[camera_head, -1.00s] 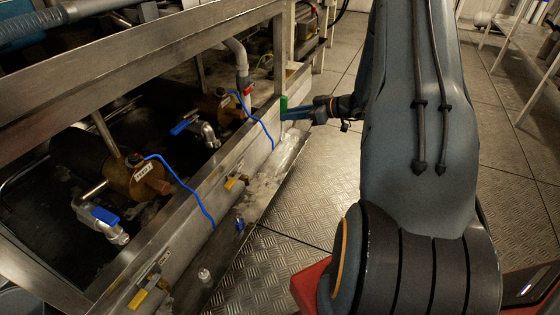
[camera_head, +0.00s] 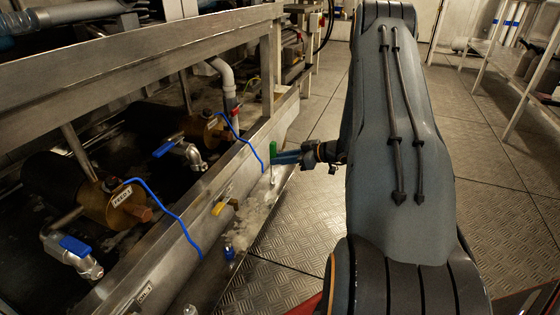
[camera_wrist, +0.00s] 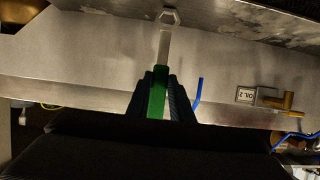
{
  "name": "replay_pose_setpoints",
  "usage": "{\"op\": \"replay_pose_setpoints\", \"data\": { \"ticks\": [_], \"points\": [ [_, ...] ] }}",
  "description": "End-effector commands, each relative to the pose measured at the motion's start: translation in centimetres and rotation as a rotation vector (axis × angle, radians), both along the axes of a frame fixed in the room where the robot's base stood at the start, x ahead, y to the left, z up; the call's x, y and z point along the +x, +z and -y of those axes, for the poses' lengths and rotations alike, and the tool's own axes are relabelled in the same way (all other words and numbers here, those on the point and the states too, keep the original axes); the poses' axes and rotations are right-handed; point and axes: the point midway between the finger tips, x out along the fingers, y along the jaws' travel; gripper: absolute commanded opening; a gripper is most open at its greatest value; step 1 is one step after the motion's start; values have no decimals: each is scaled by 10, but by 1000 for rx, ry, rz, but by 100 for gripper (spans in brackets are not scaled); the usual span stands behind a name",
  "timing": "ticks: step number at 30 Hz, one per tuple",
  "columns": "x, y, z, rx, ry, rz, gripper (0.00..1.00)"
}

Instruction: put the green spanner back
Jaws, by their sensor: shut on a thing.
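The green spanner (camera_head: 273,149) is in my gripper (camera_head: 287,157), beside the outer face of the steel frame rail. In the wrist view the spanner's green handle (camera_wrist: 158,92) lies between the two dark jaws of my gripper (camera_wrist: 160,100). Its bare metal shank and ring-like end (camera_wrist: 169,17) point away from the jaws, toward the top of the picture. My gripper is shut on the green handle. I cannot tell whether the spanner touches the rail. No holder for it can be made out.
Blue cords (camera_head: 180,214) hang over the rail. Blue-handled valves (camera_head: 76,246) stand behind it. Clear chequered floor (camera_head: 290,235) lies to the right of the rail.

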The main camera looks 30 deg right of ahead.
Motion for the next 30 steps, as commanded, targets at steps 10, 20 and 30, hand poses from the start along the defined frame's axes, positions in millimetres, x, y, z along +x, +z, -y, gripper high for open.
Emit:
{"op": "replay_pose_setpoints", "data": {
  "ticks": [10,20,30],
  "points": [
    [0,-2,0,0,0,0,38],
    [0,0,0,0,0,0,38],
    [-39,23,30,0,-4,-1,38]
  ]
}}
